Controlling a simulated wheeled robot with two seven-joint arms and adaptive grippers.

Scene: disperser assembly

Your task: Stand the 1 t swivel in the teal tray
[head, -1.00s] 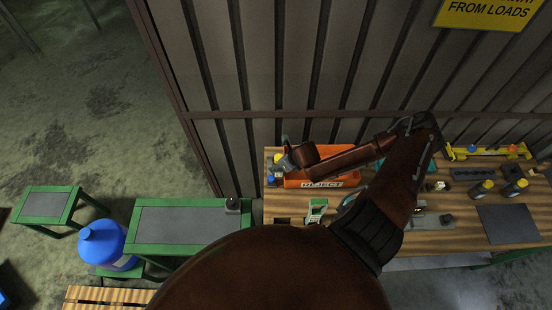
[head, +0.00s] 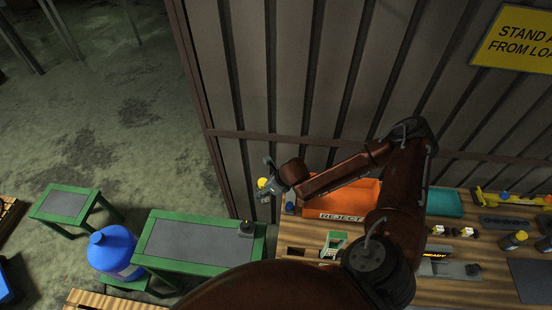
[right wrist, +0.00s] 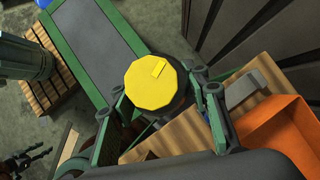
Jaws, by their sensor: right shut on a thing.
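My right gripper (head: 269,183) is shut on a yellow-topped piece (head: 263,184), left of the orange bin and off the table's left end. In the right wrist view its round yellow top (right wrist: 150,95) faces the camera, between the fingers; its lower part is mostly hidden. I cannot read a rating on it. The teal tray (head: 446,203) is at the back of the table, right of the orange bin, partly behind my right arm. My left gripper is not in the head view; a dark claw shape (right wrist: 27,162) in the right wrist view may be it.
The orange REJECT bin (head: 338,215) stands between the held piece and the tray. Yellow-and-white parts (head: 437,230) and capped cylinders (head: 513,240) are on the table's right part.

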